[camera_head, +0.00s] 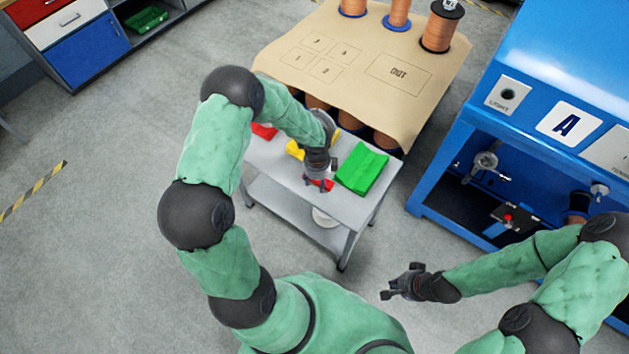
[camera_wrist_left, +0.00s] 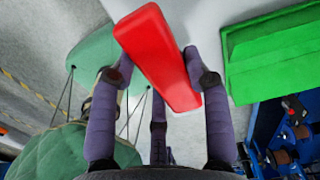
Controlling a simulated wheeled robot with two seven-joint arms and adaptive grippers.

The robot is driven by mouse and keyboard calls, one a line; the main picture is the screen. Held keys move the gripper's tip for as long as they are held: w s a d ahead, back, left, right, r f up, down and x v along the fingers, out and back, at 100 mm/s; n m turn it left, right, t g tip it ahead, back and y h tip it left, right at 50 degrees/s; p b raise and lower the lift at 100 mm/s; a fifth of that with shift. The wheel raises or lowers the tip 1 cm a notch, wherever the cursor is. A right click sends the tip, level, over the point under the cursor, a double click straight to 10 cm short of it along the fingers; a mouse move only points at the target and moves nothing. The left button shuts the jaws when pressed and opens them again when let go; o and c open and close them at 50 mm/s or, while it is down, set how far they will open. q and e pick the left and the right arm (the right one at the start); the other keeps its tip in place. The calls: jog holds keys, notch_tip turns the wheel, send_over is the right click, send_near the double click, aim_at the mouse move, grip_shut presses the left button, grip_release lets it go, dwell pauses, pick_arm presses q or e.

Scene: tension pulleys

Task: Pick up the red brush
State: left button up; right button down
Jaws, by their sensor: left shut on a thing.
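The red brush (camera_wrist_left: 160,55) lies between the fingers of my left gripper (camera_wrist_left: 153,66) in the left wrist view, and the gripper is shut on it. In the head view my left gripper (camera_head: 317,183) points down over the small grey table, and the brush (camera_head: 327,185) shows only as a small red patch beside it. Whether the brush touches the tabletop I cannot tell. My right gripper (camera_head: 398,283) is open and empty over the floor at the lower right, well away from the table.
The grey table (camera_head: 340,205) also bears a green folded item (camera_head: 361,168), a yellow item (camera_head: 295,150) and another red item (camera_head: 264,131). Behind it is a brown-topped table (camera_head: 345,85) with copper spools. A blue machine (camera_head: 540,90) stands to the right. The floor at left is clear.

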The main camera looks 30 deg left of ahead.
pick_arm(q)
jog(key=s+d+r+p, duration=0.3)
jog(key=d+r, duration=0.5)
jog(key=d, duration=0.3)
jog(key=shift+s+d+r, duration=0.25)
jog(key=shift+s+d, duration=0.1)
jog(key=shift+d, duration=0.4)
